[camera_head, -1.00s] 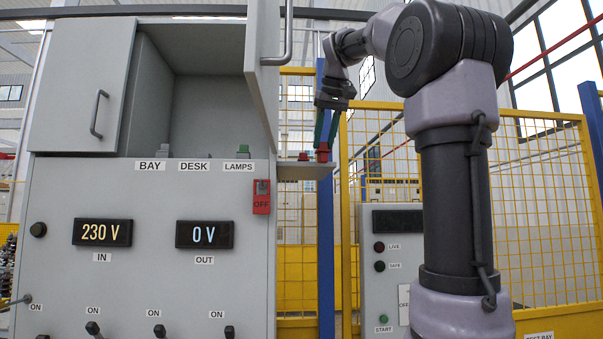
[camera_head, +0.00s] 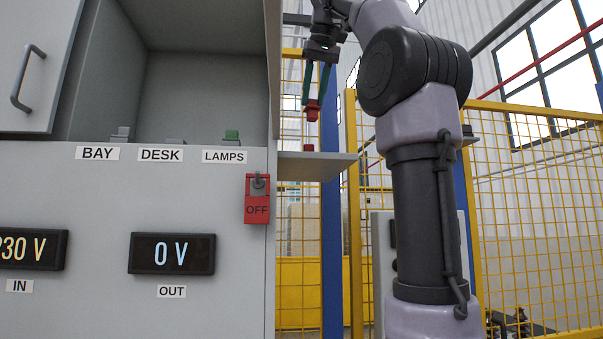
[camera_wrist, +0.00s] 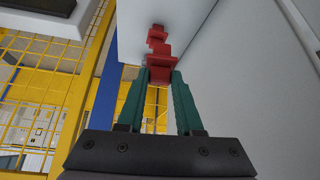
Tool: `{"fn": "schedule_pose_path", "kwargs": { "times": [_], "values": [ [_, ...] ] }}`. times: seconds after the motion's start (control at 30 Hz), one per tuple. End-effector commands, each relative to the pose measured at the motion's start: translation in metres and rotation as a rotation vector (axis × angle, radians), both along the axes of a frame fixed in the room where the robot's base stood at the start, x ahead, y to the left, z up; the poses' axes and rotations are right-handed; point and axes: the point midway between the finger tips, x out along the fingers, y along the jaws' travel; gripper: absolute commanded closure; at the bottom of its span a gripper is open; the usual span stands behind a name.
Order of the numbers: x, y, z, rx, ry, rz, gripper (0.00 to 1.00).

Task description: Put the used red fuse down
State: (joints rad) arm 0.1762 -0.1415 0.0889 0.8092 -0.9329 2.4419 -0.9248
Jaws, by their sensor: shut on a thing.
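My gripper (camera_head: 314,92), with green fingers, is shut on a red fuse (camera_head: 313,112) and points down. The held fuse hangs above the small side shelf (camera_head: 335,167), with a visible gap below it. A second red fuse (camera_head: 308,148) stands on that shelf, almost straight under the held one in the head view. In the wrist view the held fuse (camera_wrist: 162,72) is between the fingertips, and the other red fuse (camera_wrist: 157,34) shows beyond it on the pale shelf (camera_wrist: 131,38). I cannot tell which fuse is the used one.
The grey cabinet (camera_head: 120,195) is left of the shelf. Its open compartment has positions labelled BAY, DESK and LAMPS, with a green piece (camera_head: 231,136) at LAMPS. A red OFF switch (camera_head: 257,200) is on its front. Yellow mesh fencing (camera_head: 535,180) stands behind.

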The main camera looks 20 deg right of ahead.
Motion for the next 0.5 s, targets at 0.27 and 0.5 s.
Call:
{"fn": "schedule_pose_path", "kwargs": {
  "times": [0.27, 0.5],
  "values": [
    [0.047, -0.014, 0.003, 0.006, 0.001, -0.061, 1.00],
    [0.080, -0.022, 0.001, 0.003, -0.003, -0.113, 1.00]
  ]
}}
